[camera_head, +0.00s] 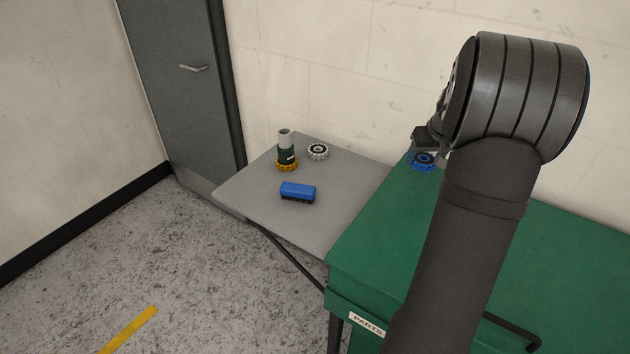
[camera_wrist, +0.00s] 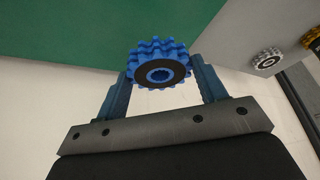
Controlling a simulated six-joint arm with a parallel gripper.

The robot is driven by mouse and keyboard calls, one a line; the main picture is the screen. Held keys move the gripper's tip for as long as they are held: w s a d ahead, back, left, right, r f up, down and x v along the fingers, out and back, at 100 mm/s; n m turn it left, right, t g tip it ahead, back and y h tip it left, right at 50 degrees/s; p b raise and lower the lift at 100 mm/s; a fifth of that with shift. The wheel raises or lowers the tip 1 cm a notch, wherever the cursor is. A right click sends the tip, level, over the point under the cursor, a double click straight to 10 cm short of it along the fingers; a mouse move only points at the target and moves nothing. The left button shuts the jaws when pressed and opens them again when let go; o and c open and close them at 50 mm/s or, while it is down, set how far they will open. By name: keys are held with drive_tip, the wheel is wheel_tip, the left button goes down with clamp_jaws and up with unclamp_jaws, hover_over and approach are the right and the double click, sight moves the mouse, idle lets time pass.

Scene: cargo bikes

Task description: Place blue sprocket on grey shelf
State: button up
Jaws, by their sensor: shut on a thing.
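The blue sprocket (camera_wrist: 160,65) has a dark face and a toothed rim. My gripper (camera_wrist: 161,82) is shut on it, with one finger on each side. In the head view the blue sprocket (camera_head: 424,160) shows below my gripper, near the back left of the green bench top, close to the wall. My arm hides part of the gripper there. The grey shelf (camera_head: 345,203) lies to the left of the green bench. It also shows at the right of the wrist view (camera_wrist: 235,50).
The shelf's front and right parts are clear. The green bench (camera_head: 380,250) has a "PARTS" label.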

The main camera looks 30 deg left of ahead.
drive_tip(key=s+a+n, duration=0.2)
drive_tip(key=a, duration=0.5)
hover_over(357, 175)
drive_tip(key=s+d, duration=0.1)
drive_tip(key=shift+y, duration=0.3)
wheel_tip(357, 175, down, 7)
drive_tip(key=shift+d+r, duration=0.1)
drive_tip(key=shift+f, duration=2.05)
drive_tip(key=o, duration=1.3)
drive_tip(key=shift+f, duration=0.2)
drive_tip(key=shift+c, duration=0.2)
drive_tip(key=shift+r, duration=0.1)
drive_tip(key=v, duration=1.2)
drive_tip(key=shift+w, duration=0.2)
